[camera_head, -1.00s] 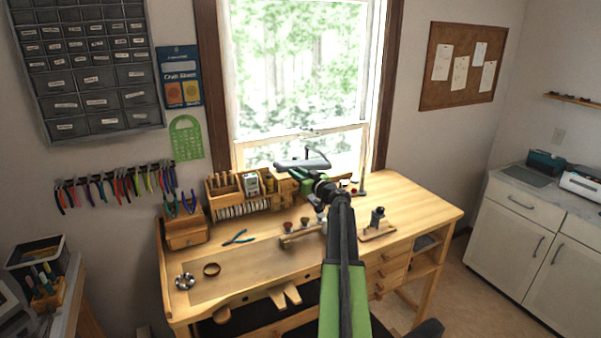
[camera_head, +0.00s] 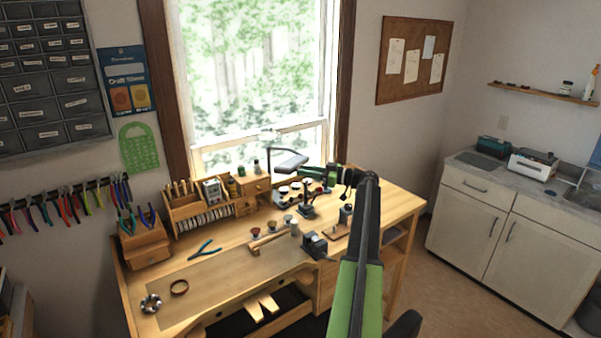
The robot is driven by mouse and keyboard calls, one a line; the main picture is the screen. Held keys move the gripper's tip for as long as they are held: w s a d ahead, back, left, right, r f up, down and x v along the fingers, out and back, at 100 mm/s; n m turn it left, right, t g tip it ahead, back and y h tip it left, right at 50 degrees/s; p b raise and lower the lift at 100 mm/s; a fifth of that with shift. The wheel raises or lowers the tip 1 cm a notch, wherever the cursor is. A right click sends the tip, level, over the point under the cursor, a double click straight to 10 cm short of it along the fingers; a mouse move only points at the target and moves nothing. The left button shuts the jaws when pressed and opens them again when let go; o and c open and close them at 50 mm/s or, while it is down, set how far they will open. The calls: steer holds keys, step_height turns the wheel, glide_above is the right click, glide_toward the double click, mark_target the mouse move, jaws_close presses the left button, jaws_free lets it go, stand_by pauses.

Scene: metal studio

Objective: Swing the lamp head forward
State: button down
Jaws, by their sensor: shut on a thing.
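The fingertips are small, and the exact contact is hard to see.
Floor is free between the bench and the white cabinet (camera_head: 480,225).

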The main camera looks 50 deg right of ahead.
steer(key=shift+a+f, duration=0.1)
steer(key=shift+a, duration=0.15)
steer(key=c, duration=1.3)
jaws_free()
steer(key=shift+o, duration=0.2)
steer(key=shift+w+a, duration=0.1)
steer(key=v, duration=1.7)
